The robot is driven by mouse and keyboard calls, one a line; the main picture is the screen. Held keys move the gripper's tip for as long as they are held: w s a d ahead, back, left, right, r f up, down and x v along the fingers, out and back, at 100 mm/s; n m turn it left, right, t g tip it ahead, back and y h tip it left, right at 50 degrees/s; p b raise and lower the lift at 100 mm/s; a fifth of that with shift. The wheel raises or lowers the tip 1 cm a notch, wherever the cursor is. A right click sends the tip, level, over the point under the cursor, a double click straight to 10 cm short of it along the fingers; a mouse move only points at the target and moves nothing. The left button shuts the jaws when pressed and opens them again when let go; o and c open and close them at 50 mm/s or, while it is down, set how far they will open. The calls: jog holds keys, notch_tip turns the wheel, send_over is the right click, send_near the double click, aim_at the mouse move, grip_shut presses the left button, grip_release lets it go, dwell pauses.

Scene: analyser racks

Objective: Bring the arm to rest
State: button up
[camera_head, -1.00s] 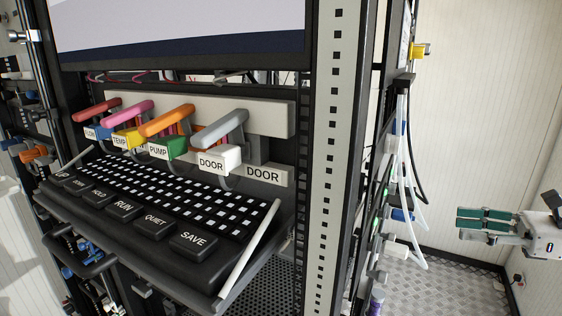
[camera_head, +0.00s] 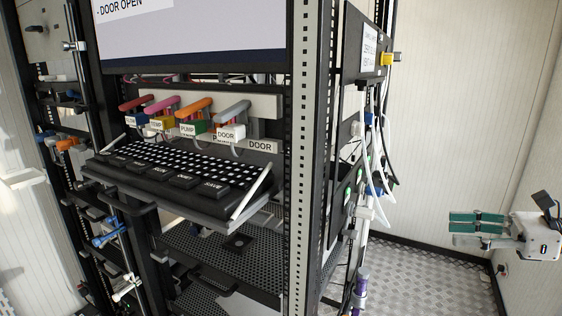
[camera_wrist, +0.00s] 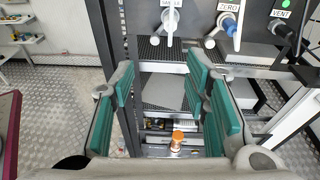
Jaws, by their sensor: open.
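My gripper (camera_head: 451,229) is at the right of the head view, well apart from the rack and in front of the pale wall. Its fingers with green pads point left and hold nothing. In the wrist view my gripper (camera_wrist: 158,78) has its two green-padded fingers spread wide, with an empty gap between them. Through that gap show rack shelves and an orange-capped container (camera_wrist: 177,141), which is beyond the fingers. Most of my arm is outside the head view.
The rack carries a keyboard shelf (camera_head: 245,217) and coloured handles, including a grey one over the DOOR plug (camera_head: 229,132). White cables (camera_head: 364,150) hang on its right side. A ZERO connector (camera_wrist: 229,27) and a VENT connector (camera_wrist: 284,32) show. Metal floor (camera_head: 420,270) between rack and gripper is clear.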

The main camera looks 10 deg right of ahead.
jog(key=s+a+r+n+g+h, duration=0.1)
jog(key=s+a+n+g+h, duration=0.15)
jog(key=a+n, duration=0.4)
jog(key=s+a+r+n+g+h, duration=0.1)
jog(key=s+a+n+g+h, duration=0.2)
jog(key=a, duration=0.7)
jog(key=s+a+n+t+h, duration=0.1)
jog(key=s+a+n+h, duration=0.1)
jog(key=s+n+h, duration=0.2)
jog(key=s+a+r+n+t+h, duration=0.1)
jog(key=s+n+h, duration=0.3)
jog(key=n, duration=0.6)
jog(key=shift+s+a+r, duration=0.3)
jog(key=shift+s+a, duration=0.5)
jog(key=shift+s, duration=0.4)
